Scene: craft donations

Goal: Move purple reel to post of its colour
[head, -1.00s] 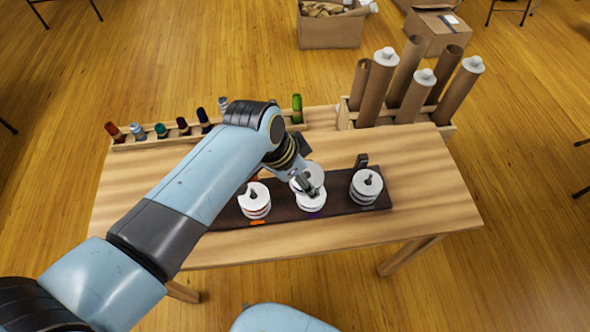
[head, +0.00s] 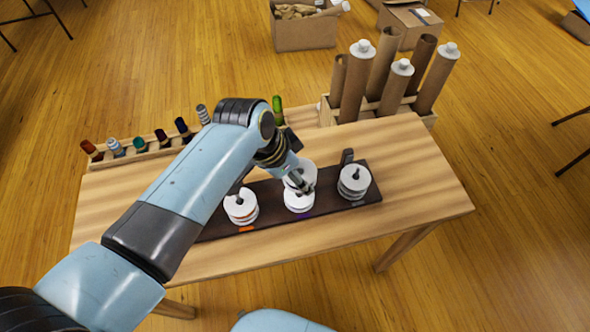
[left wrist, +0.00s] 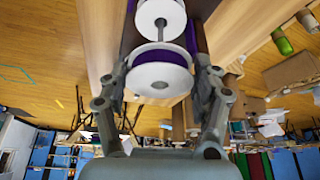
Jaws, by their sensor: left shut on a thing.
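The purple reel (left wrist: 160,72), white-flanged with purple winding, is between the fingers of my left gripper (left wrist: 162,95) in the left wrist view. In the head view the held reel (head: 299,172) is tilted above the middle post, and my left gripper (head: 304,187) is shut on it, partly covering it. The middle post of the dark board (head: 268,210) has a purple mark (head: 303,213) in front and carries white-flanged reels (head: 298,203). A post tip shows above a white reel (left wrist: 158,14) in the left wrist view. I cannot tell whether the held reel touches the post. My right gripper is out of view.
The left post holds white-flanged reels (head: 240,206) by an orange mark (head: 246,229); the right post holds others (head: 354,182). The table's right side (head: 420,185) is clear.

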